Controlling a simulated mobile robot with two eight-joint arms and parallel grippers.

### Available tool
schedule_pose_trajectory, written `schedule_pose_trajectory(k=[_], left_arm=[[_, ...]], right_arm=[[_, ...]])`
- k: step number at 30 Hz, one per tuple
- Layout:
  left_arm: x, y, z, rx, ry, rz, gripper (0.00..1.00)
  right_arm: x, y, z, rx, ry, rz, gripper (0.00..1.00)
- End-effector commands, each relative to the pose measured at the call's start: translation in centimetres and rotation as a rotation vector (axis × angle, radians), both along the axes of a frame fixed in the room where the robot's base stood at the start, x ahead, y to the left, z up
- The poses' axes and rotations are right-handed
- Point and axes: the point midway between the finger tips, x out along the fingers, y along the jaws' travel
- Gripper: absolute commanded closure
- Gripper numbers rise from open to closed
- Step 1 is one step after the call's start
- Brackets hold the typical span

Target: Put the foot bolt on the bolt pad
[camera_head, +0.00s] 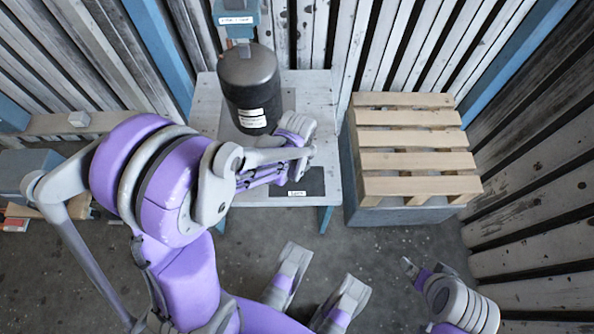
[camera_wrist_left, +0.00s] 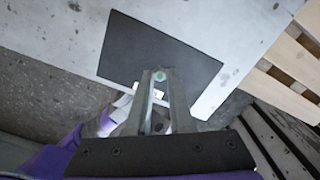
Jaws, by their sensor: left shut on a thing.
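My left gripper (camera_head: 306,152) is over the front part of the workbench, close to the dark bolt pad (camera_head: 312,183). In the left wrist view the fingers of this gripper (camera_wrist_left: 161,82) come together at their tips on a small piece with a round greenish end, the foot bolt (camera_wrist_left: 160,76); the fingers hide most of it. The bolt pad (camera_wrist_left: 185,52) is a flat black rectangle behind the fingertips, with a white label at its near edge. I cannot tell the height of the bolt above it. My right gripper (camera_head: 411,268) is far off at the lower right, small and partly visible.
A black cylindrical housing (camera_head: 250,80) with white labels stands on the pale workbench (camera_head: 316,95), behind my left gripper. A wooden pallet (camera_head: 412,160) lies on a grey block to the right. Slatted walls close in the back and right. Floor is open in front.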

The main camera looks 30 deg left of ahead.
Motion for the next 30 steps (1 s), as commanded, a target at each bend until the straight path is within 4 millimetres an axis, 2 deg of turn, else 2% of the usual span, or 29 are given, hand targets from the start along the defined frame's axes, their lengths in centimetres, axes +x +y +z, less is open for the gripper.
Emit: schedule_pose_trajectory(k=[3,4,8,9,17,20,23,30], left_arm=[[0.0,0.0,-0.4,0.000,0.000,0.000,1.00],[0.0,0.0,-0.4,0.000,0.000,0.000,0.76],[0.0,0.0,-0.3,0.000,0.000,0.000,0.53],[0.0,0.0,-0.3,0.000,0.000,0.000,0.50],[0.0,0.0,-0.2,0.000,0.000,0.000,0.50],[0.0,0.0,0.4,0.000,-0.001,0.000,0.50],[0.0,0.0,1.8,0.000,-0.001,0.000,0.50],[-0.1,0.0,7.2,0.000,-0.002,0.000,0.50]], right_arm=[[0.1,0.0,-0.4,0.000,0.001,0.000,0.00],[0.0,0.0,-0.3,0.000,0.001,0.000,0.00],[0.0,0.0,-0.3,0.000,0.001,0.000,0.00],[0.0,0.0,-0.3,0.000,0.001,0.000,0.00],[0.0,0.0,-0.2,0.000,0.001,0.000,0.00],[0.0,0.0,0.3,0.000,-0.001,0.000,0.00],[-0.1,0.0,0.9,0.000,-0.003,0.000,0.00],[-0.3,0.0,3.1,0.000,-0.010,0.000,0.00]])
